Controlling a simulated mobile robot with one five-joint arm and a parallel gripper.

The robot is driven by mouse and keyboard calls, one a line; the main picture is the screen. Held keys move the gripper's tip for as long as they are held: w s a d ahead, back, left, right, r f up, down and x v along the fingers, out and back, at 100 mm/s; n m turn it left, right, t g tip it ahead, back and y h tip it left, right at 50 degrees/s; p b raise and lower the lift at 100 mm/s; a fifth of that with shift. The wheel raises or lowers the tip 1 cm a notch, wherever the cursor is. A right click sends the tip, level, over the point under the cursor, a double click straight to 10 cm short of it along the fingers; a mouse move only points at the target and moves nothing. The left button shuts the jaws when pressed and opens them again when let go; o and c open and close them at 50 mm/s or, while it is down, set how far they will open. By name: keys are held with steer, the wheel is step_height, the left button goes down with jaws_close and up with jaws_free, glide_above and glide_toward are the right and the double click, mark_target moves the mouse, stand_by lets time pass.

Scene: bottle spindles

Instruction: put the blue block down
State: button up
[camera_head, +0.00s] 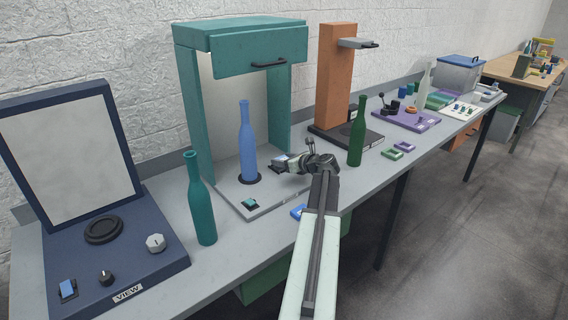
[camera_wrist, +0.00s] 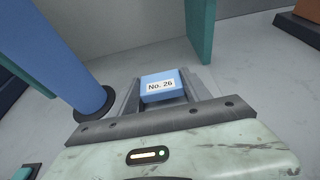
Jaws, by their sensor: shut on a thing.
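The blue block (camera_wrist: 160,86) carries a white label reading "No. 26". It sits between the two jaws of my gripper (camera_wrist: 163,95) in the wrist view, and the jaws are shut on it. In the head view my gripper (camera_head: 283,164) reaches left over the grey base of the teal booth (camera_head: 272,202), just right of the blue bottle (camera_head: 248,145). The block is small there and partly covered by the jaws. I cannot tell whether its underside touches the base.
The blue bottle stands upright on a dark disc, also in the wrist view (camera_wrist: 62,55). A teal bottle (camera_head: 200,200) stands left, a green bottle (camera_head: 357,135) right. The orange stand (camera_head: 336,80) is behind right. A blue frame (camera_head: 298,211) lies near the table's front edge.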

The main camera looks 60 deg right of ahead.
steer(key=shift+s+f+b, duration=0.1)
steer(key=shift+f+b, duration=0.45)
steer(key=shift+b, duration=0.1)
steer(key=o, duration=1.3)
steer(key=shift+o, duration=0.2)
steer(key=shift+r+p, duration=1.05)
steer(key=shift+p, duration=0.05)
steer(key=p+v, duration=0.1)
steer(key=v, duration=0.4)
steer(key=p+v, duration=0.2)
steer(key=v, duration=0.4)
steer(key=shift+s+a+f, duration=0.1)
steer(key=shift+s+f, duration=0.05)
steer(key=shift+f, duration=0.05)
steer(key=shift+s, duration=0.3)
